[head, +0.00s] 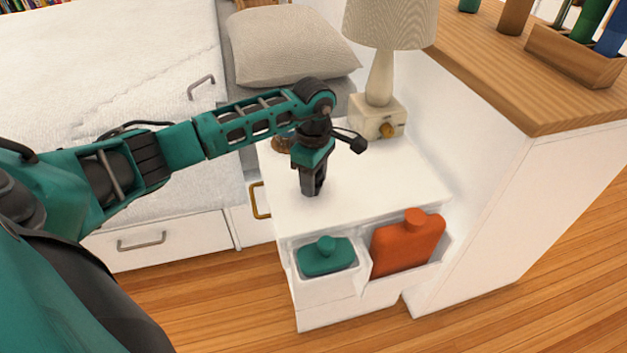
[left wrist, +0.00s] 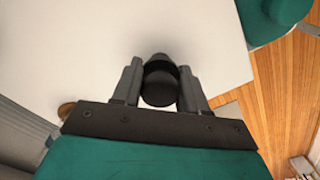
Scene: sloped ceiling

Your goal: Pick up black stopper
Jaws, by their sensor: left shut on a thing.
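The black stopper (left wrist: 160,84) is a small, dark, rounded piece between the two fingers in the left wrist view. My left gripper (head: 312,190) is shut on it, pointing down over the white nightstand top (head: 390,185). In the head view the stopper cannot be made out clearly from the dark fingers. I cannot tell whether it still touches the surface. My right gripper is in neither view.
A lamp (head: 380,80) stands at the back of the nightstand, and a brown object (head: 281,144) lies behind my gripper. Teal (head: 326,256) and orange (head: 407,243) containers sit in front bins. A bed (head: 100,60) is left; a wood-topped cabinet (head: 490,60) is right.

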